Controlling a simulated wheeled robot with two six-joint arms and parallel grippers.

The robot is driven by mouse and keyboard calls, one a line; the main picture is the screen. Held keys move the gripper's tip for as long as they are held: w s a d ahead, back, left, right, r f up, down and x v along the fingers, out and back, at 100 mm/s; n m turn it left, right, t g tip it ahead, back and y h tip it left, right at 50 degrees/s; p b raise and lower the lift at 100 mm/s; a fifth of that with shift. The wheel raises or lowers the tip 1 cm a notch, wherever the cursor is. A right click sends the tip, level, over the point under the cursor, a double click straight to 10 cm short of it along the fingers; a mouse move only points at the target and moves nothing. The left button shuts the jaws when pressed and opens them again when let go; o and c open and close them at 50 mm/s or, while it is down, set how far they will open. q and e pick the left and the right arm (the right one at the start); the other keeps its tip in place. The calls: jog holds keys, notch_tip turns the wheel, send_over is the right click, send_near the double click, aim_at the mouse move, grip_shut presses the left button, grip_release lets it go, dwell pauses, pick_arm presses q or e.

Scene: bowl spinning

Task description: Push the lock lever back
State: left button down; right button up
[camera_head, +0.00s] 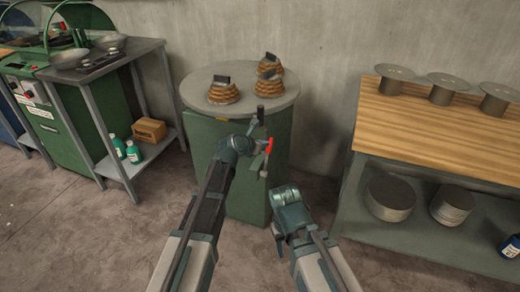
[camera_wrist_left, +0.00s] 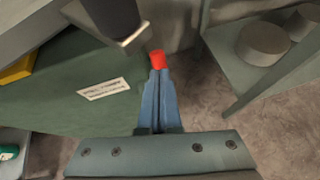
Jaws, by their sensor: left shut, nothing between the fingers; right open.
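A red-ended lever (camera_head: 269,146) sits at the front right side of the green round-topped cabinet (camera_head: 215,150). Its red end (camera_wrist_left: 158,58) shows just beyond my fingertips in the left wrist view. My left gripper (camera_head: 258,143) is shut and empty, with its blue fingers (camera_wrist_left: 158,85) together right at the red end; I cannot tell whether they touch it. The lever's lower part is hidden behind the fingers in the wrist view. My right gripper (camera_head: 279,240) is open, low in front of the cabinet and apart from it.
A black handle (camera_head: 260,113) stands above the lever, close to my left gripper; it also shows in the left wrist view (camera_wrist_left: 112,15). Brown stacked pieces (camera_head: 223,94) rest on the grey top (camera_head: 245,108). A wooden-topped bench (camera_head: 430,126) stands at right, a metal table (camera_head: 130,48) at left.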

pick_arm(q)
jog(key=shift+w+d+f, duration=0.1)
jog(key=shift+w+d, duration=0.1)
jog(key=shift+w, duration=0.45)
jog(key=shift+w+d+f, duration=0.1)
jog(key=shift+w+d, duration=0.05)
jog(key=shift+w, duration=0.45)
jog(key=shift+w+d+r, duration=0.1)
jog(key=shift+w, duration=0.1)
jog(key=shift+r, duration=0.1)
jog(key=shift+s+r, duration=0.15)
jog(key=shift+s, duration=0.15)
jog(key=p, duration=0.7)
send_near(269, 139)
jog(key=v, duration=0.7)
jog(key=shift+f, duration=0.3)
